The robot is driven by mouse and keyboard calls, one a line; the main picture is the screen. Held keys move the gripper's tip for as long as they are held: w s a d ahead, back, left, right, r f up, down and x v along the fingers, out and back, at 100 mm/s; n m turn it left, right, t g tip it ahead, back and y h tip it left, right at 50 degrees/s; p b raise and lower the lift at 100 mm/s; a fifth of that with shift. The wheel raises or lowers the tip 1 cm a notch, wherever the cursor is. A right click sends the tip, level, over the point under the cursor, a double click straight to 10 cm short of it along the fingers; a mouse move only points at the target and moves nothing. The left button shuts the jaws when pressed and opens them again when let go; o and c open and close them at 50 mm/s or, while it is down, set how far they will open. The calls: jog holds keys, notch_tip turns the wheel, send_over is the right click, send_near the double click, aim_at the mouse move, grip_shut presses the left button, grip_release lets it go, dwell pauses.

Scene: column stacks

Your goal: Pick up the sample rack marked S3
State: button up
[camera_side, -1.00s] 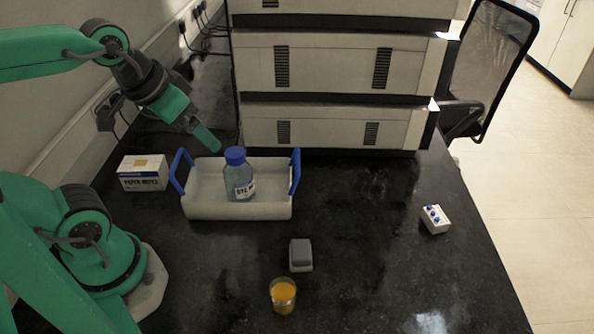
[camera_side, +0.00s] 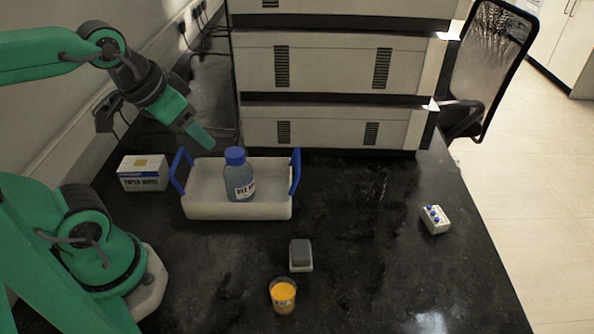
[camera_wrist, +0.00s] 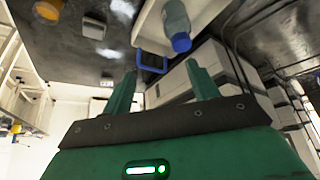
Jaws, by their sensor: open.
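A small white rack with blue-capped tubes (camera_side: 435,219) stands on the dark bench at the right in the side view. Its marking is too small to read. My gripper (camera_side: 198,138) is raised above the back left of the white tray, far left of the rack. In the wrist view its two fingers (camera_wrist: 162,82) are apart with nothing between them.
A white tray (camera_side: 225,212) with blue handles holds a blue-capped bottle (camera_side: 239,182). A grey-topped block (camera_side: 300,253), a beaker of orange liquid (camera_side: 283,297) and a paper-wipes box (camera_side: 143,173) stand nearby. Stacked instruments (camera_side: 330,75) line the back. Bench around the rack is clear.

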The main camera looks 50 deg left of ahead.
dwell(0.3)
jog(key=w+d+r+n+g, duration=0.1)
jog(key=w+d+r, duration=0.2)
jog(key=w, duration=0.4)
jog(key=w+d+r+n, duration=0.2)
jog(key=w, duration=0.4)
jog(key=n+g, duration=0.3)
jog(key=n, duration=0.4)
send_over(438, 215)
jog(key=s+a, duration=0.1)
jog(key=shift+h, duration=0.4)
notch_tip(438, 215, down, 20)
jog(key=shift+s+a+f, duration=0.1)
jog(key=shift+a+f, duration=0.05)
jog(key=shift+f, duration=0.1)
jog(key=shift+d+f, duration=0.35)
jog(key=shift+f, duration=0.05)
jog(key=shift+f, duration=1.3)
